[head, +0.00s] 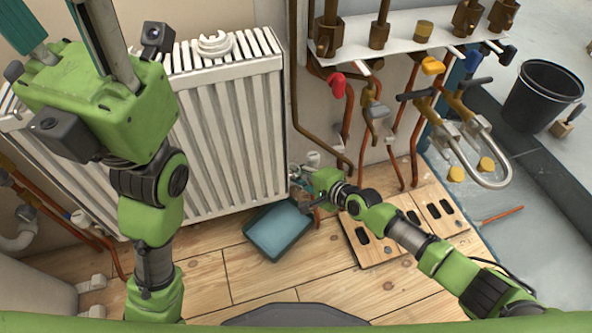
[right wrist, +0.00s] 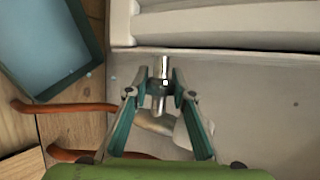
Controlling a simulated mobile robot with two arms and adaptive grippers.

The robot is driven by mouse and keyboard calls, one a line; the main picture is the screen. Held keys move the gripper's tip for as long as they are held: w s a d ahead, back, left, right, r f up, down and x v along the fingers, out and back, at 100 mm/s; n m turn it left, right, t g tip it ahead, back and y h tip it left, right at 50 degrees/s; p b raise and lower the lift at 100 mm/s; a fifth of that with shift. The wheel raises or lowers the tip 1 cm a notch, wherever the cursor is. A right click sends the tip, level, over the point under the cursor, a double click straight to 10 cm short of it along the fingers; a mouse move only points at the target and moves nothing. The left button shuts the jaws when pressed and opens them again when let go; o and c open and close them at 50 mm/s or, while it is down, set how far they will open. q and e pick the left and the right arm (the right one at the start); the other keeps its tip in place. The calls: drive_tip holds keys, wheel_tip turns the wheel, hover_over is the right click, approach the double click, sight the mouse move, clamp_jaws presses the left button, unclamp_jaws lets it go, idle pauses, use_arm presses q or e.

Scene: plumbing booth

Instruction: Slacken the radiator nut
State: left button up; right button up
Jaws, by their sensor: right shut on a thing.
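The white radiator (head: 225,140) stands against the wall at left centre, and its lower edge shows in the right wrist view (right wrist: 230,22). The radiator nut (right wrist: 158,87) is a small dark metal collar on a shiny pipe piece below the radiator. My right gripper (right wrist: 160,88) is shut on the nut, one finger on each side. In the head view my right gripper (head: 300,188) is at the radiator's lower right corner, and the nut is too small to make out. My left gripper (head: 62,30) is raised at the upper left, its fingers spread and partly cut off.
A blue tray (head: 278,230) lies on the wooden floor below the valve; it also shows in the right wrist view (right wrist: 45,45). Copper pipes (right wrist: 80,106) run near my right gripper. A pipe shelf (head: 400,30) is at the upper right. A black bucket (head: 541,97) stands far right.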

drive_tip(key=o, duration=1.1)
drive_tip(key=shift+o, duration=0.2)
